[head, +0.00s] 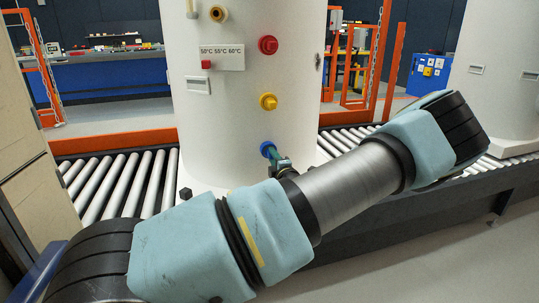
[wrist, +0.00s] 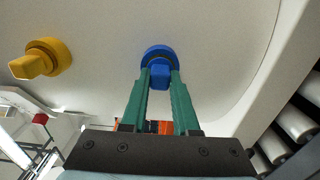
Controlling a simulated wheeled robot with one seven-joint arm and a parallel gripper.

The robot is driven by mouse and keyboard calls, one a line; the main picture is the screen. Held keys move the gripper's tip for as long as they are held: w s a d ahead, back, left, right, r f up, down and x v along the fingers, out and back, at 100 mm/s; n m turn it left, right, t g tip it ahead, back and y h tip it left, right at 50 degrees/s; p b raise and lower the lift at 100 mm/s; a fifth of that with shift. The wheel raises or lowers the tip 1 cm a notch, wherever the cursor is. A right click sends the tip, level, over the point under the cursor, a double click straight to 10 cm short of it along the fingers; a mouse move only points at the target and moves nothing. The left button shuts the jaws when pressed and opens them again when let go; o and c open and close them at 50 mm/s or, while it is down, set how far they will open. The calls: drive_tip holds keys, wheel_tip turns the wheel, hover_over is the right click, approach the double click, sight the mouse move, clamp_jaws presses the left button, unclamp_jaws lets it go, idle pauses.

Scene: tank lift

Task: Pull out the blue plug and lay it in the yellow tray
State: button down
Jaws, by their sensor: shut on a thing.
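The blue plug (head: 267,148) sits low on the front of the white tank (head: 225,120), below a yellow plug and a red plug. In the wrist view the blue plug (wrist: 159,73) shows a square grip on a round flange, which lies against the tank wall. My gripper (wrist: 160,78) has its green fingers shut on the square grip from both sides. In the head view my gripper (head: 273,153) reaches the plug from the right, partly hidden by my arm. I cannot make out the yellow tray in either view.
The yellow plug (head: 268,101) and red plug (head: 268,45) are above on the same tank; the yellow one also shows in the wrist view (wrist: 40,60). A roller conveyor (head: 120,185) runs under the tank. A second white tank (head: 500,80) stands at right.

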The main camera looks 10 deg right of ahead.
idle(0.5)
drive_tip(key=shift+s+d+p, duration=0.15)
drive_tip(key=shift+s+p, duration=0.6)
drive_tip(key=shift+s, duration=0.5)
drive_tip(key=shift+s+d+p, duration=0.15)
drive_tip(key=shift+s+p, duration=0.55)
drive_tip(key=shift+s, duration=0.55)
